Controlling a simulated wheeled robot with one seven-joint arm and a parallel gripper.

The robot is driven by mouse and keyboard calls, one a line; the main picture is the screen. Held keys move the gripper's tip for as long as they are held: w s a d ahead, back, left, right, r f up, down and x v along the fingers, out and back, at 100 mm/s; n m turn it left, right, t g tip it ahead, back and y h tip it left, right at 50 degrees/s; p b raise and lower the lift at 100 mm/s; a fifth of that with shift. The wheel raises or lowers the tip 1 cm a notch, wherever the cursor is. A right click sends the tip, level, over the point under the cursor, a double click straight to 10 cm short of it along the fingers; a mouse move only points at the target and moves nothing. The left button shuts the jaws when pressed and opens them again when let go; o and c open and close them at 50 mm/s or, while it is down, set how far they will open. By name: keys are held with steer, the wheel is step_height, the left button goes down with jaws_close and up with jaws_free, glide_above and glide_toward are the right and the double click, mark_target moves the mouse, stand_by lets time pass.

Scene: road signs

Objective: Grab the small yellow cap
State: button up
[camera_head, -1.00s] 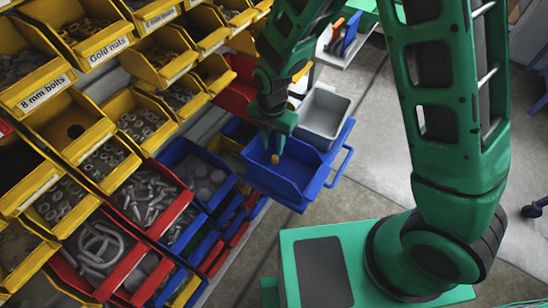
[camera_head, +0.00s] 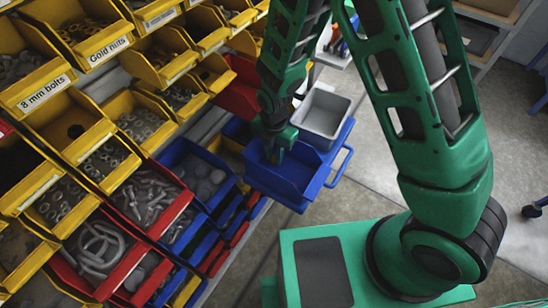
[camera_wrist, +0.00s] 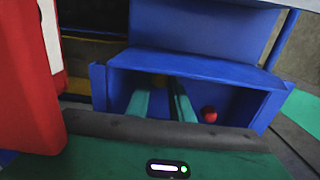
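The small yellow cap shows as a dim yellow patch (camera_wrist: 159,81) in the wrist view, at the far side of the blue bin (camera_wrist: 190,68), between the ends of my fingers. It is hidden in the head view. My gripper (camera_wrist: 160,90) reaches down into the blue bin, its two green fingers spread apart with a gap between them. Whether either finger touches the cap cannot be told. In the head view my gripper (camera_head: 276,156) is inside the blue bin (camera_head: 290,185), near its back left part.
A red ball (camera_wrist: 209,114) lies in the blue bin, right of my fingers. A grey bin (camera_head: 322,112) stands behind it. Yellow bins (camera_head: 68,125) and red bins (camera_head: 150,195) of hardware fill the left. Open floor (camera_head: 385,150) lies right of the blue bin.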

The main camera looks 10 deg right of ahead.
jaws_close()
steer(key=shift+r, duration=0.1)
